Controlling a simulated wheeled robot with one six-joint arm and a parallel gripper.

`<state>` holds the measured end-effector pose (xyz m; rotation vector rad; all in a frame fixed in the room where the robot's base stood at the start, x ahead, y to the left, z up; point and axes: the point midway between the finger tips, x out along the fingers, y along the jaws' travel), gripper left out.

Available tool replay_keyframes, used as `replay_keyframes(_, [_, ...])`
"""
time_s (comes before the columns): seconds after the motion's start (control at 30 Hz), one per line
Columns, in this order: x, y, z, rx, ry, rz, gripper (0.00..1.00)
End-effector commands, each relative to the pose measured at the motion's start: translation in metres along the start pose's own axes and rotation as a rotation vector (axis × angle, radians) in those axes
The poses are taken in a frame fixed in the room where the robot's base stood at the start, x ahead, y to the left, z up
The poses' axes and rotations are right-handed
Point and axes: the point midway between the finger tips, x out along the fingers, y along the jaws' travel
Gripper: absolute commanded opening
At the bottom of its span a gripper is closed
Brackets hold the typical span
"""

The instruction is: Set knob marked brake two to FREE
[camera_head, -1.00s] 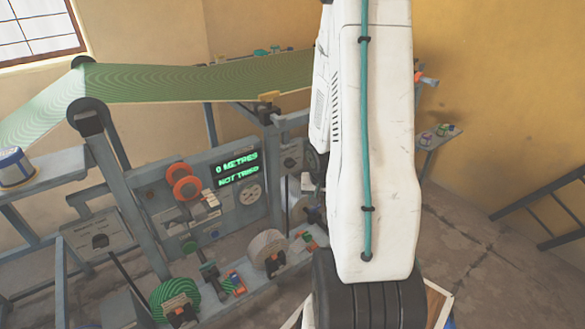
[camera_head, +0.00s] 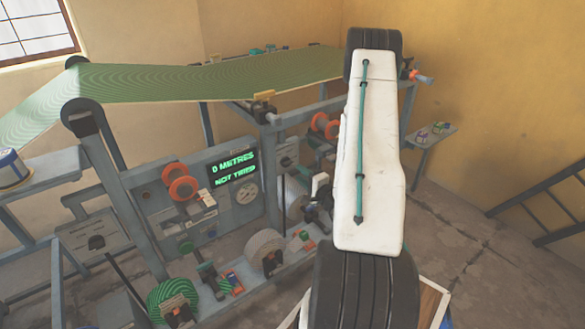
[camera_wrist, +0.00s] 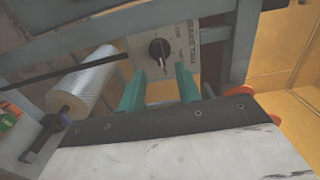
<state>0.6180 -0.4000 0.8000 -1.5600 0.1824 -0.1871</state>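In the wrist view, the black knob (camera_wrist: 159,49) sits on a pale plate (camera_wrist: 140,47) with small setting marks. A label running up the plate's right side appears to read BRAKE TWO. The setting words are too small to read, so I cannot tell which one the knob points to. My gripper (camera_wrist: 159,70) has two teal fingers, apart and empty. The knob shows between and beyond the fingertips, with no clear contact. In the head view, my arm covers most of the area around my gripper.
A pale roll (camera_wrist: 85,80) lies left of my fingers in the wrist view. Grey frame bars cross beside the plate. In the head view, a green display (camera_head: 233,169) reads 0 METRES, NOT TRIED or similar. Green cloth (camera_head: 205,78) stretches above.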

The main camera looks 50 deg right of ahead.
Motion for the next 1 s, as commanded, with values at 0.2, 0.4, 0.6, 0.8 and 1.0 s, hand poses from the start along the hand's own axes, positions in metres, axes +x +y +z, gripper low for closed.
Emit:
replay_keyframes(0.2, [0.037, 0.0, 0.002, -0.004, -0.004, -0.001, 0.34])
replay_keyframes(0.4, [0.057, 0.0, 0.001, -0.003, -0.001, 0.002, 0.34])
replay_keyframes(0.6, [0.061, 0.0, 0.001, -0.003, 0.001, 0.002, 0.34])
replay_keyframes(0.8, [0.06, 0.0, 0.001, -0.003, 0.001, 0.003, 0.11])
replay_keyframes(1.0, [0.061, 0.0, -0.002, -0.003, 0.001, 0.003, 0.0])
